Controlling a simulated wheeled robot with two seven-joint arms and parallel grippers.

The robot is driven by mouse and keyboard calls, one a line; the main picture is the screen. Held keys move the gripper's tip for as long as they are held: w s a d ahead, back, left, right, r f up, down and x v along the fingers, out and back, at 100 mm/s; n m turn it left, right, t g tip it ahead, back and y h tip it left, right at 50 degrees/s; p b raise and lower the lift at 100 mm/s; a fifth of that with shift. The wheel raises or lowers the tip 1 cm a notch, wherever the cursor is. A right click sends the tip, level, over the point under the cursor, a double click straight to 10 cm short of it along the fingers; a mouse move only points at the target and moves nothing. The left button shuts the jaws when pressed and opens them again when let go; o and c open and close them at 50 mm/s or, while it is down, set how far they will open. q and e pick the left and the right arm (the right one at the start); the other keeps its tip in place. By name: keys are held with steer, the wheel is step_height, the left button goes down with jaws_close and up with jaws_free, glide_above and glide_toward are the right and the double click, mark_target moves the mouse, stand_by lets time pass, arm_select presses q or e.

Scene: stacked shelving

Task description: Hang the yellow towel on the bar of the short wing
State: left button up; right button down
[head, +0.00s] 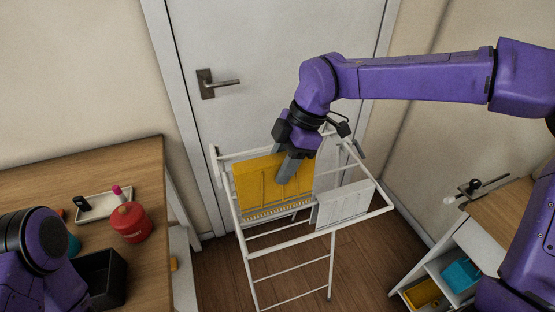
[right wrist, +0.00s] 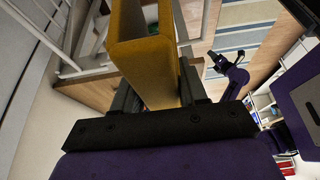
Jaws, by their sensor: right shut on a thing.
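The yellow towel (head: 258,186) shows at the back left of the white drying rack (head: 292,235), with a fringed lower edge. My right gripper (head: 289,170) is shut on it from above. In the right wrist view the yellow towel (right wrist: 148,55) is a folded, hollow shape between the fingers of the right gripper (right wrist: 157,92). I cannot tell whether the towel touches a bar. A white towel (head: 345,204) hangs at the rack's right side. My left arm shows at the lower left of the head view. A small dark-ended arm part shows in the right wrist view, its jaws unclear.
A wooden table (head: 95,160) at left holds a red canister (head: 130,222), a pale tray (head: 102,206) and a black box (head: 102,278). A closed door (head: 270,70) stands behind the rack. A low shelf unit (head: 455,265) stands at right. Bare floor lies around the rack's legs.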

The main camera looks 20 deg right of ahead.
steer(key=shift+s+f+b, duration=0.2)
steer(key=shift+s+b, duration=0.2)
steer(key=shift+s, duration=0.25)
steer(key=b, duration=0.7)
glide_above(284, 211)
steer(key=f, duration=0.8)
steer(key=shift+a, duration=0.25)
steer(key=shift+f+b, duration=2.65)
steer(key=shift+f, duration=1)
steer(key=shift+f+b, duration=0.3)
steer(key=shift+f, duration=0.1)
steer(key=c, duration=0.6)
jaws_free()
steer(key=shift+r, duration=0.15)
